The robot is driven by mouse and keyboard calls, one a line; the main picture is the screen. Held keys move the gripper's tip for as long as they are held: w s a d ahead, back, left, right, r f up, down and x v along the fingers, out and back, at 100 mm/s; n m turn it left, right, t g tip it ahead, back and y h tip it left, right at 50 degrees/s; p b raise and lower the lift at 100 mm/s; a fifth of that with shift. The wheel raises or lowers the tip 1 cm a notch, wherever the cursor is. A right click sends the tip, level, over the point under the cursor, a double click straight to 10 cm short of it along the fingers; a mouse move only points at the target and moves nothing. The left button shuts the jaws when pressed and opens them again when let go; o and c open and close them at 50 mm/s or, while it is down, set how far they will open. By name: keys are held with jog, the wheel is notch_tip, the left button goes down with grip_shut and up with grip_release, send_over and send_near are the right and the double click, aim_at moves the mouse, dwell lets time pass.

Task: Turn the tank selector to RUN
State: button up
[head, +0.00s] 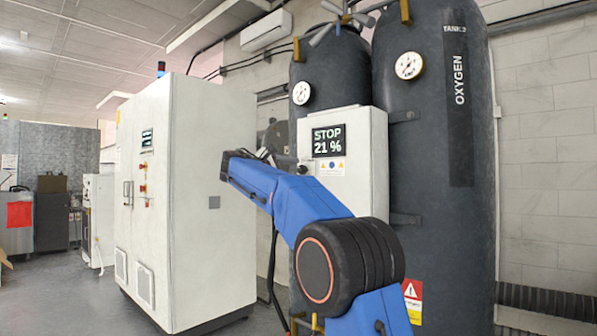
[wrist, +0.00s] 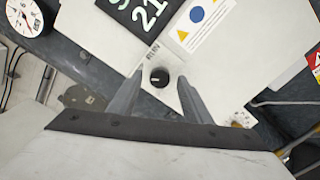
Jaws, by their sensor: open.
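The tank selector is a small round black knob (wrist: 159,77) on the pale front of the control box, in the middle of the wrist view. A small printed label (wrist: 152,52) is just above it; its lettering is hard to read. The knob's pointer direction is too small to tell. My gripper (wrist: 160,73) is open, with one grey finger on each side of the knob and gaps visible between them. I cannot tell how far the fingertips are from the panel. In the head view the box (head: 374,150) has a display (head: 327,140) reading "STOP 21 %".
A tall white cabinet (head: 212,150) stands left of my arm. A warning sticker (wrist: 200,22) is above the knob. Open floor (head: 70,290) lies at the far left.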

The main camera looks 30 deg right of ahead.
jog(key=shift+x, duration=0.9)
jog(key=c, duration=1.1)
jog(key=shift+m, duration=0.3)
jog(key=shift+o, duration=0.2)
jog(key=m, duration=0.5)
jog(key=shift+f, duration=0.1)
jog(key=m, duration=0.6)
jog(key=shift+f, duration=0.1)
jog(key=shift+m, duration=0.3)
